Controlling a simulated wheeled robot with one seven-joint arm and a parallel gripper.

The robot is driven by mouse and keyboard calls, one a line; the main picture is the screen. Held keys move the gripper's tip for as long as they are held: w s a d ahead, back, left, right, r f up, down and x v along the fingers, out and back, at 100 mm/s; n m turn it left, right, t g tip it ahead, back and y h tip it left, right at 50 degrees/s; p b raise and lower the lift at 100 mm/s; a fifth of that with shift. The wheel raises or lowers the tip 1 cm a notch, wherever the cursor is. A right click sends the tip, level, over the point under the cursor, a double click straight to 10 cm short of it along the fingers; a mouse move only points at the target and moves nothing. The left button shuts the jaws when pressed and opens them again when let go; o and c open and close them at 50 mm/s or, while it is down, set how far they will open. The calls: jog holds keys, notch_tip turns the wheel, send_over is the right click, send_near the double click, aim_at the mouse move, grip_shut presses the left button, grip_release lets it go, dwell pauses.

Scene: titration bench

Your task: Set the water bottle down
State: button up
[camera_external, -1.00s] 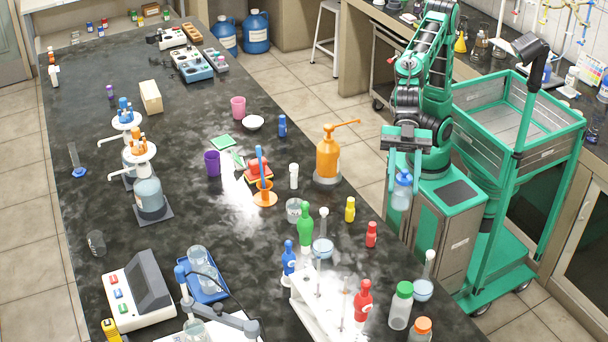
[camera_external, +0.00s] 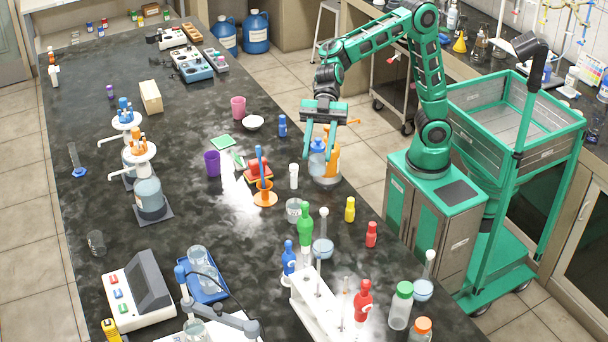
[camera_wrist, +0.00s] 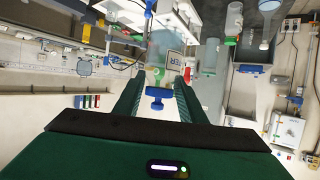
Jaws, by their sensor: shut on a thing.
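The water bottle (camera_external: 317,162) is small, clear and pale blue with a blue cap. My gripper (camera_external: 318,145) is shut on it from above, with a finger on each side. The bottle hangs upright over the right part of the black bench, overlapping the orange pump bottle (camera_external: 333,158) in the outside view. I cannot tell whether its base touches the bench top. In the wrist view, a blue piece (camera_wrist: 157,94) sits between my fingers, with a pale label reading "TER" just beyond it.
The black bench (camera_external: 240,225) bears a white tube (camera_external: 294,176), a yellow bottle (camera_external: 350,209), a red bottle (camera_external: 371,234), an orange stand (camera_external: 265,199) and a blue bottle (camera_external: 282,126) around the held bottle. Bare bench shows between these things.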

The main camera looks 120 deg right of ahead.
jog(key=s+d+r, duration=0.1)
jog(key=s+d, duration=0.1)
jog(key=d, duration=1.9)
jog(key=s+d+r, duration=0.1)
jog(key=s+d, duration=0.3)
jog(key=d, duration=0.4)
jog(key=s+d+r, duration=0.1)
jog(key=s+d, duration=0.4)
jog(key=d, duration=0.3)
notch_tip(320, 180, down, 29)
jog(key=shift+w+r, duration=0.1)
jog(key=o, duration=1.2)
